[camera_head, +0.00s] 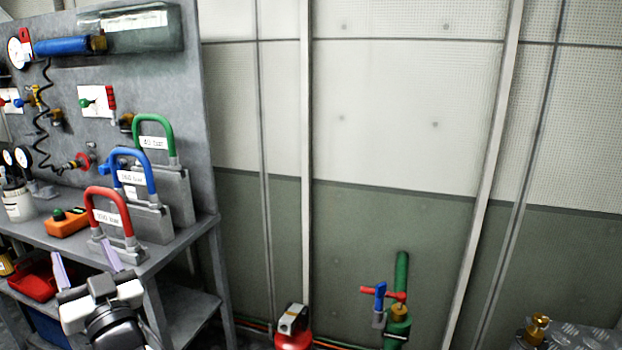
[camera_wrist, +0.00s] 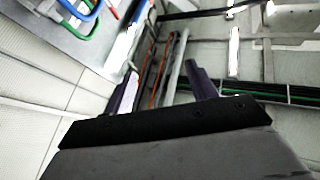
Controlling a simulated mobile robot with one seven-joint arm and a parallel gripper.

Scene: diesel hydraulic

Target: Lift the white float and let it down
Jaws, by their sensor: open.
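I cannot make out a white float for certain in either view. A small white pot (camera_head: 18,203) stands at the left end of the bench, and I cannot tell whether the float is in it. My gripper (camera_head: 85,263) is at the lower left of the head view, before the bench's front edge and below the red-handled block. Its two pale fingers are apart with nothing between them. In the wrist view the fingers (camera_wrist: 162,88) also stand apart and empty.
The grey bench (camera_head: 180,242) carries blocks with red (camera_head: 108,208), blue (camera_head: 135,172) and green (camera_head: 155,132) handles, plus an orange button box (camera_head: 68,222). A red tray (camera_head: 36,279) sits lower left. Floor valves (camera_head: 397,312) stand near the wall.

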